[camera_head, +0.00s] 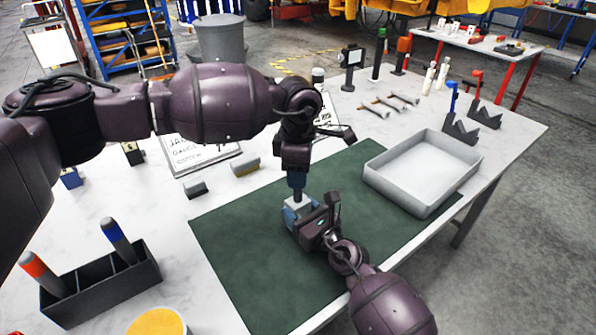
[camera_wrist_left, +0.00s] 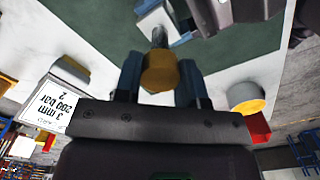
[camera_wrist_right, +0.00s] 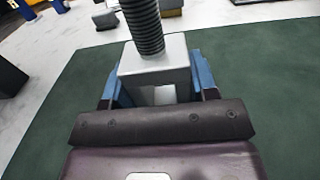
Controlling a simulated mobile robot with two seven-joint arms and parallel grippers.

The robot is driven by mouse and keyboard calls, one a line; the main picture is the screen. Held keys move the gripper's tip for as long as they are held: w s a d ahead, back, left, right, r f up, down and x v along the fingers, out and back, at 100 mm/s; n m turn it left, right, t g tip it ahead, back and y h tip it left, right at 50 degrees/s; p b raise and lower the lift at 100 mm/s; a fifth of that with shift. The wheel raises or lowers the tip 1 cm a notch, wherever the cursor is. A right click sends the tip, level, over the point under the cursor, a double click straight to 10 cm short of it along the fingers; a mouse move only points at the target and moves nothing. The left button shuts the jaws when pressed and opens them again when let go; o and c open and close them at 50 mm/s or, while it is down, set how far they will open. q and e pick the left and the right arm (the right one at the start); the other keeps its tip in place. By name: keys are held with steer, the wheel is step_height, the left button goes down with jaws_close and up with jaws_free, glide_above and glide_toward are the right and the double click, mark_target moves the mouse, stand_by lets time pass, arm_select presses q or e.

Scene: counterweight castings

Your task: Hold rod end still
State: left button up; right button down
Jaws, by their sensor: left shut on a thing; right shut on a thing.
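A pale grey block (camera_wrist_right: 155,70) sits low over the green mat, with a dark threaded rod (camera_wrist_right: 144,25) rising from its top. My right gripper (camera_head: 300,212) is shut on the block, its blue pads on either side of it. My left gripper (camera_head: 297,178) points down from above, shut on the rod's upper end. In the left wrist view a yellow-orange round end (camera_wrist_left: 160,72) sits between its blue fingers, and the grey rod runs from it to the block. In the head view the left gripper hides most of the rod. I cannot tell whether the block touches the mat.
The green mat (camera_head: 250,270) is otherwise clear. A grey tray (camera_head: 420,172) stands at its right edge. A black holder (camera_head: 100,285) with orange and blue handled tools is front left. Grey blocks, a printed sheet (camera_head: 200,155) and several tools lie behind.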

arm_select(q)
steer(key=m, duration=0.6)
steer(key=shift+m, duration=0.4)
steer(key=m, duration=0.5)
steer(key=shift+m, duration=0.3)
steer(key=m, duration=0.6)
steer(key=shift+m, duration=0.4)
steer(key=m, duration=0.6)
steer(key=shift+m, duration=0.3)
steer(key=o, duration=1)
steer(key=shift+r, duration=2.2)
